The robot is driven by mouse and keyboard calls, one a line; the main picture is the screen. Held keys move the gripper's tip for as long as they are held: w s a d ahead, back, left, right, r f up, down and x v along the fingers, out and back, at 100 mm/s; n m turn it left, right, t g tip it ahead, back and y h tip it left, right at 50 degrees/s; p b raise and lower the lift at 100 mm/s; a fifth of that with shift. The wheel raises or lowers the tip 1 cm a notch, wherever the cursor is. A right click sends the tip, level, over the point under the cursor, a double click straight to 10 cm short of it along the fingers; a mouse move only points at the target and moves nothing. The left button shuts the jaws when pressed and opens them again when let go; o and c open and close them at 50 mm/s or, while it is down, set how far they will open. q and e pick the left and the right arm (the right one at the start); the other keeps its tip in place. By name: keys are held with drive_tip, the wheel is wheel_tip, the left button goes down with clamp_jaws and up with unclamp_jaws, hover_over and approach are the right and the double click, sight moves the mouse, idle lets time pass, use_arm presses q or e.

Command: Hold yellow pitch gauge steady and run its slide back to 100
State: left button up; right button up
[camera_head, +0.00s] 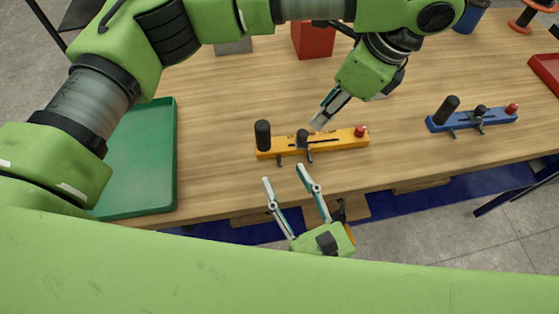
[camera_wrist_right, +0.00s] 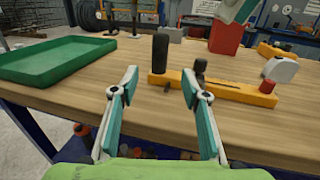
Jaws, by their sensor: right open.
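The yellow pitch gauge (camera_head: 340,138) lies on the wooden bench in the middle of the head view. It has a black upright handle (camera_head: 262,134) at its left end, a dark slide (camera_head: 303,138) left of its middle and a red knob (camera_head: 361,130) at its right end. It also shows in the right wrist view (camera_wrist_right: 235,93). My left gripper (camera_head: 321,119) points down just behind the gauge, near the slide; its finger gap is unclear. My right gripper (camera_head: 284,173) is open and empty in front of the gauge, apart from it. Scale markings are unreadable.
A blue gauge (camera_head: 490,119) lies to the right. A green tray (camera_head: 140,165) is at the left. A red box (camera_head: 315,40) stands behind, and a white rounded object (camera_wrist_right: 283,70) sits behind the yellow gauge. Bare bench (camera_head: 215,120) lies between tray and gauge.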

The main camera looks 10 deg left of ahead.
sight(266, 141)
drive_tip(key=x, duration=1.3)
